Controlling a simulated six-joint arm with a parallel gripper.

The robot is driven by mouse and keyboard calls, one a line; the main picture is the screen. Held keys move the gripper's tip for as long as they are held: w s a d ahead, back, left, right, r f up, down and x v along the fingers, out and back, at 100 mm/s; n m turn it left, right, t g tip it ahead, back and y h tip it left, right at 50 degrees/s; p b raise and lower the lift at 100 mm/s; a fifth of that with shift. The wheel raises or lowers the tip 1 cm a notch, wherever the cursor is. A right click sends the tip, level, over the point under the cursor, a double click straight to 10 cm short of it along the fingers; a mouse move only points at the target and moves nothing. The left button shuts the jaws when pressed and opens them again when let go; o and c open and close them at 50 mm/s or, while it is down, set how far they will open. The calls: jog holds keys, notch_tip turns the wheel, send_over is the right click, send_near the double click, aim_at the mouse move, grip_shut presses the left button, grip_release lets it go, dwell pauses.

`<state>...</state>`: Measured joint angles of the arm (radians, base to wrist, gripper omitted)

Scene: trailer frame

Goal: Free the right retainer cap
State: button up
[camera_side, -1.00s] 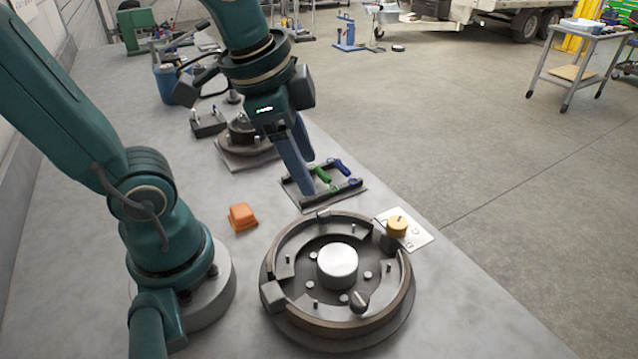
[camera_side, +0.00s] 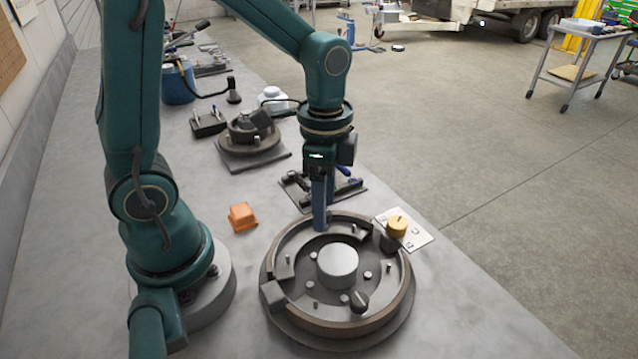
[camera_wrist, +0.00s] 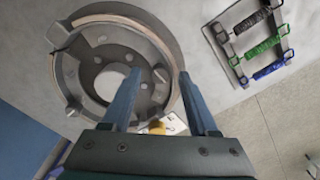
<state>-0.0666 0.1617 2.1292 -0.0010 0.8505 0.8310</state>
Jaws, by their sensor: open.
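The round brake assembly (camera_side: 282,317) lies on the bench, with a pale hub (camera_side: 338,265) at its centre and curved shoes around it. Small upright pins and round caps stand around the hub; I cannot tell which is the right retainer cap. My gripper (camera_side: 320,228) points down at the assembly's far rim. In the wrist view my gripper (camera_wrist: 160,72) is open, its blue fingers apart over the assembly (camera_wrist: 175,40). A small pale round part (camera_wrist: 161,76) shows between the tips, with no visible contact.
A rack of coloured springs (camera_wrist: 262,40) lies just beyond the assembly. A yellow knob (camera_side: 397,226) stands beside the far-right rim, at a white marked card (camera_side: 418,236). An orange block (camera_side: 242,217) sits left. A second, smaller assembly (camera_side: 250,130) lies farther back.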

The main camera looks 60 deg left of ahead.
jog(key=shift+f, duration=0.25)
grip_shut()
